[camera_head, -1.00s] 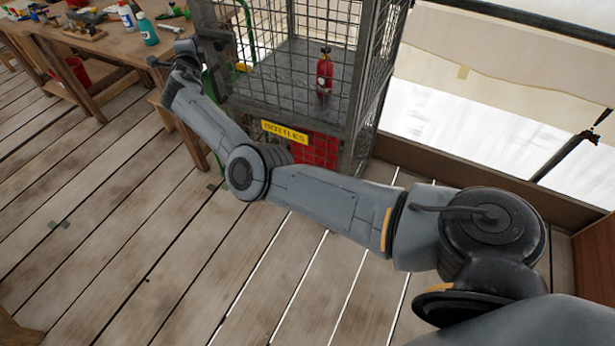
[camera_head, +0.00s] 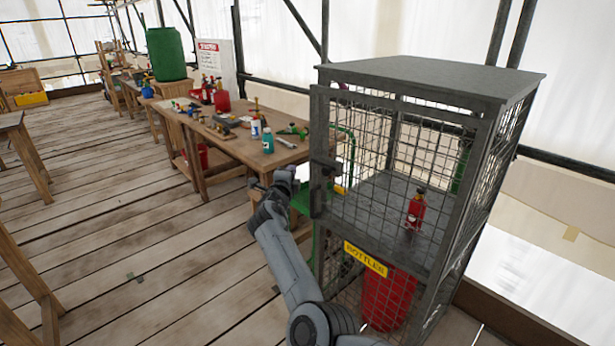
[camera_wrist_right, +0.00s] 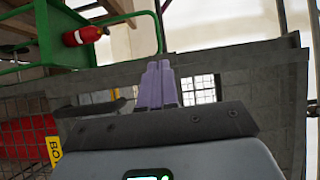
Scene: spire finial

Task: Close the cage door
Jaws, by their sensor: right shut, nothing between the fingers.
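The grey mesh cage (camera_head: 440,75) stands at the right in the head view. Its mesh front door (camera_head: 385,150) lies close to the front plane, with a dark latch (camera_head: 322,168) on its left edge. I cannot tell whether it is fully closed. My right gripper (camera_head: 277,182) is just left of the latch, seemingly apart from it. In the right wrist view its pale fingers (camera_wrist_right: 162,84) are together and empty, with a grey cage frame bar behind them. My left gripper is not in view.
A small red bottle (camera_head: 415,210) stands on the cage shelf. A large red cylinder (camera_head: 388,298) is below, behind the yellow BOTTLES sign (camera_head: 365,259). A wooden workbench (camera_head: 240,148) with tools and bottles and a green cart (camera_head: 303,200) stand left of the cage.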

